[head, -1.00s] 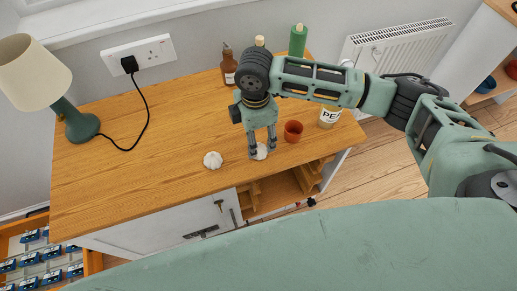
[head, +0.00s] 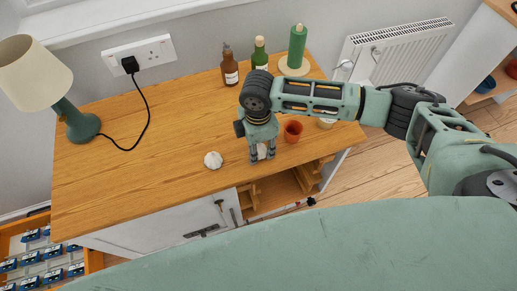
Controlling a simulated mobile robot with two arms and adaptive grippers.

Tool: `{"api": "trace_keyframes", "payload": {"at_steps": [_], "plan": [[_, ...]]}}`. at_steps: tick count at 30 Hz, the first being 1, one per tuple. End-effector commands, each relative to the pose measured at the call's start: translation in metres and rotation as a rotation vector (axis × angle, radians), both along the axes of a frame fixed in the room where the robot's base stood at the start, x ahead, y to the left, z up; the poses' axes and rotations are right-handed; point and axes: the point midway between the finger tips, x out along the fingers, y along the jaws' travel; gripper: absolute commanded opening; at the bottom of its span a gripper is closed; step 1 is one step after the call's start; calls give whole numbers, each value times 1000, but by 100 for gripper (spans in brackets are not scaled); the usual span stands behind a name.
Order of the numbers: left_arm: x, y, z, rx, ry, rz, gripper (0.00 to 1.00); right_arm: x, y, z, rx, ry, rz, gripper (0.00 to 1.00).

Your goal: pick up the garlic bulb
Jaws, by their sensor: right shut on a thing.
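Two white garlic bulbs show on the wooden cabinet top in the head view. One garlic bulb (head: 213,160) lies free, left of my right gripper. The other garlic bulb (head: 262,151) is between the fingers of my right gripper (head: 262,158), near the front edge of the top. The right gripper points down and is shut on that bulb, which the fingers partly hide. I cannot tell whether the bulb still touches the wood. My left gripper is not in view.
A lamp (head: 78,122) with a cable is at left. The middle of the wooden top (head: 170,130) is clear.

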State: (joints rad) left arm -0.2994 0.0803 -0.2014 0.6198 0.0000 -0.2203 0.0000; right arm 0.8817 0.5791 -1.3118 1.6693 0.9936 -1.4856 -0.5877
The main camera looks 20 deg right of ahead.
Motion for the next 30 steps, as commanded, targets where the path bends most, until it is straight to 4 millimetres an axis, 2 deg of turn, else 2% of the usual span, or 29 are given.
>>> {"api": "trace_keyframes", "payload": {"at_steps": [1, 4, 14, 17, 22, 23, 30], "plan": [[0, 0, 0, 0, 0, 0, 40, 0, 0, 0, 0, 0, 0, 23], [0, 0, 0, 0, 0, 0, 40, 0, 0, 0, 0, 0, 0, 14], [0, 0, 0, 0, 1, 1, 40, 1, 0, 4, 1, -2, 0, 14], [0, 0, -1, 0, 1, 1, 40, 1, 0, 11, 2, -3, 1, 14], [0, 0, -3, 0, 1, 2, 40, 2, 0, 39, 2, -5, 0, 14], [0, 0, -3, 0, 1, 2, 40, 1, -2, 45, 1, -4, -1, 14], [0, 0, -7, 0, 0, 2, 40, -8, -61, 75, -2, -2, -6, 14]]}}
